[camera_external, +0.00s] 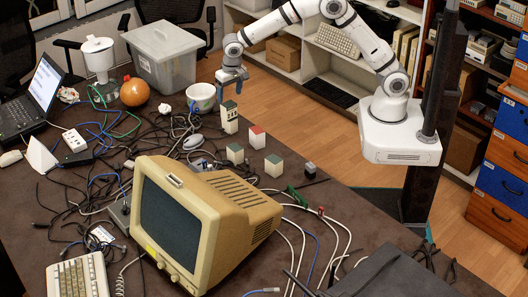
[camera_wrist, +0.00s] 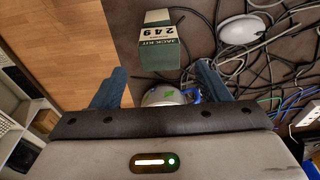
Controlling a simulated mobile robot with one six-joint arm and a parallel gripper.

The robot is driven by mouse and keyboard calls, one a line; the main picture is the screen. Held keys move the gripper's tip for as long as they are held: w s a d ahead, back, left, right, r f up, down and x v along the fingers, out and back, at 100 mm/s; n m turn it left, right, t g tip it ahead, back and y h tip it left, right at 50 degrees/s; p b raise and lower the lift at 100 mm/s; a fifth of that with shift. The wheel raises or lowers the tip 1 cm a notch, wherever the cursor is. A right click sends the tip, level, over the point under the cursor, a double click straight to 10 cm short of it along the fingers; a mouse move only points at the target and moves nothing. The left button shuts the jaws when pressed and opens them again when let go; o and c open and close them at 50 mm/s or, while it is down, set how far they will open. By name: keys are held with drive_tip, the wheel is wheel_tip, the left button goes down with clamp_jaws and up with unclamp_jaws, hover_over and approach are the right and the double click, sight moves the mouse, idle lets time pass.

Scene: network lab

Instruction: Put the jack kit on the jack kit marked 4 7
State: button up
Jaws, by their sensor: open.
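In the wrist view a jack kit box (camera_wrist: 165,42) reads 249. My gripper (camera_external: 230,88) is open and empty above the far table edge, above the tall kit. Its two blue fingers (camera_wrist: 162,82) are spread apart in the wrist view.
A mouse (camera_external: 193,142), many loose cables and a beige monitor (camera_external: 190,218) crowd the table. Wooden floor lies beyond the edge.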

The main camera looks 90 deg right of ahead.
sight(233, 107)
drive_tip(key=s+d+r+n, duration=0.2)
drive_tip(key=s+r, duration=0.4)
drive_tip(key=s, duration=0.3)
drive_tip(key=s+d+r+n, duration=0.2)
drive_tip(key=s+r, duration=0.5)
drive_tip(key=s, duration=0.2)
drive_tip(key=s+d+f+n, duration=0.1)
drive_tip(key=s+n, duration=0.1)
drive_tip(key=s, duration=0.7)
drive_tip(key=s+d+f+n+t+y, duration=0.1)
drive_tip(key=s+f+n, duration=0.1)
drive_tip(key=s, duration=0.8)
drive_tip(key=shift+d+n, duration=0.2)
drive_tip(key=shift+n, duration=0.3)
drive_tip(key=shift+f, duration=0.1)
